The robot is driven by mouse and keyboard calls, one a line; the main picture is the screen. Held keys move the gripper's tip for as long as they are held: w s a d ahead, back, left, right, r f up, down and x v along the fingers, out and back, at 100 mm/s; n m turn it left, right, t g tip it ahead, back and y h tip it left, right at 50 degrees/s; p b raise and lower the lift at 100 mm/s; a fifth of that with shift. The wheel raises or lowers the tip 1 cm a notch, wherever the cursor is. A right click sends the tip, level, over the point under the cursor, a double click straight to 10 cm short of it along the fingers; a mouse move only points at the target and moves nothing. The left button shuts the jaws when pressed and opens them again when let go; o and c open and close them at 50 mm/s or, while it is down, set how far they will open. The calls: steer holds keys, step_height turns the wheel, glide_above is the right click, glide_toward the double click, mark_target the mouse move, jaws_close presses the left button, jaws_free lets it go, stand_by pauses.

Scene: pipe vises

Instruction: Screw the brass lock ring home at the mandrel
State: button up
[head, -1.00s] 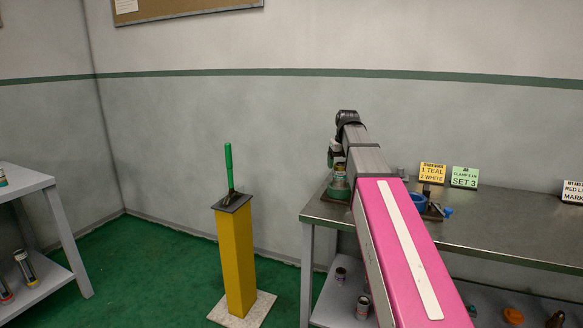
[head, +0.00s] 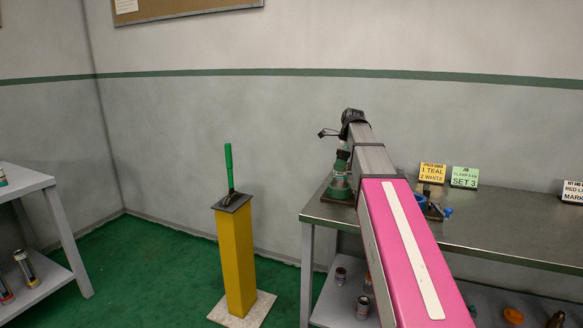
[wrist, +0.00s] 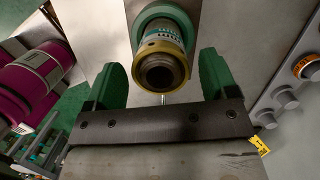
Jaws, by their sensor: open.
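The brass lock ring (wrist: 160,49) sits around the end of the mandrel (wrist: 160,73), whose dark open bore faces the wrist camera. A green body and a teal-and-white marked band show behind the ring. In the head view the green mandrel stand (head: 340,186) is upright at the bench's left end; the ring is too small to make out there. My gripper (wrist: 160,68) is open, with one green finger on each side of the mandrel's end and nothing held. I cannot tell whether a finger touches the ring.
The steel bench (head: 500,228) carries a blue part (head: 418,200) and sign cards (head: 464,177).

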steer(key=n+g, duration=0.1)
steer(key=n, duration=0.9)
steer(key=shift+g, duration=0.4)
steer(key=n+h, duration=0.1)
steer(key=n, duration=0.3)
steer(key=shift+s+n+g, duration=0.1)
steer(key=shift+n+g, duration=0.2)
steer(key=shift+n, duration=0.1)
steer(key=c, duration=0.9)
steer(key=m, duration=0.3)
steer(key=m+t, duration=0.1)
steer(key=m, duration=0.3)
steer(key=shift+d+y, duration=0.1)
steer(key=shift+y, duration=0.3)
steer(key=m, duration=0.3)
steer(key=shift+t, duration=0.3)
steer(key=m, duration=0.4)
steer(key=shift+t, duration=0.4)
